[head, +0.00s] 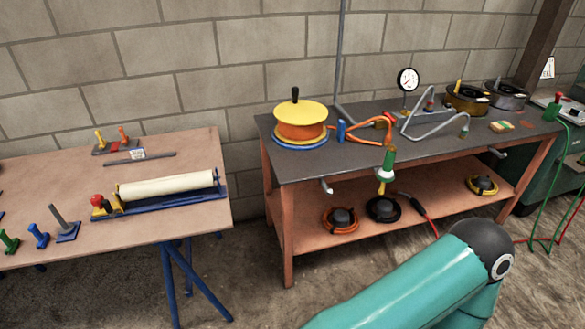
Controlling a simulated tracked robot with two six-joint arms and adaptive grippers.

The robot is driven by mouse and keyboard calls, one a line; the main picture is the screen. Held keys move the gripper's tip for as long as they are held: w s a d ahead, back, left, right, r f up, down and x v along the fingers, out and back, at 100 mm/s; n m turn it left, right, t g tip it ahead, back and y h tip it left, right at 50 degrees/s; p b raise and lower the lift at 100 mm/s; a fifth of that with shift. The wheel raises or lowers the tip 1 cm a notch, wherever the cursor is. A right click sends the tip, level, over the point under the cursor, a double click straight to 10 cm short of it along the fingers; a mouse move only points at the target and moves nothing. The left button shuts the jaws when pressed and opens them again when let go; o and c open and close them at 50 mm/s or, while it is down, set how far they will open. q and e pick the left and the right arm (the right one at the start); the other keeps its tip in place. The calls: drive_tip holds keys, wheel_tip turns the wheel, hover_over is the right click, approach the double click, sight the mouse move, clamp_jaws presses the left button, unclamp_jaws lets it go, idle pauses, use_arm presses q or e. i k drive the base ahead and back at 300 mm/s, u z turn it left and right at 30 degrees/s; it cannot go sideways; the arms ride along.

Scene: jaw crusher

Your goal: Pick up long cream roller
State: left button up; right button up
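The long cream roller (166,186) lies on its side in a blue cradle (175,203) on the left wooden table. It runs from left to right, with a dark end on the right and yellow and red parts near its left end. Nothing is touching it from above. A teal arm of mine (410,290) reaches in at the bottom right, well away from the roller. Neither gripper shows in the head view.
The wooden table (60,185) also holds a grey bar (140,159), a small block with pegs (118,144), and blue and green pieces at front left. A dark-topped workbench (300,165) with a yellow-orange pot (300,122) stands right. Bare floor lies between.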

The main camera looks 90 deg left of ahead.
sight(185, 182)
drive_tip(key=z, duration=0.45)
drive_tip(key=i, duration=0.2)
drive_tip(key=u, duration=2.95)
drive_tip(key=i, duration=0.2)
drive_tip(key=u, duration=1.85)
drive_tip(key=k, duration=0.55)
drive_tip(key=u, duration=0.4)
drive_tip(key=i, duration=1.65)
drive_tip(key=z, duration=0.4)
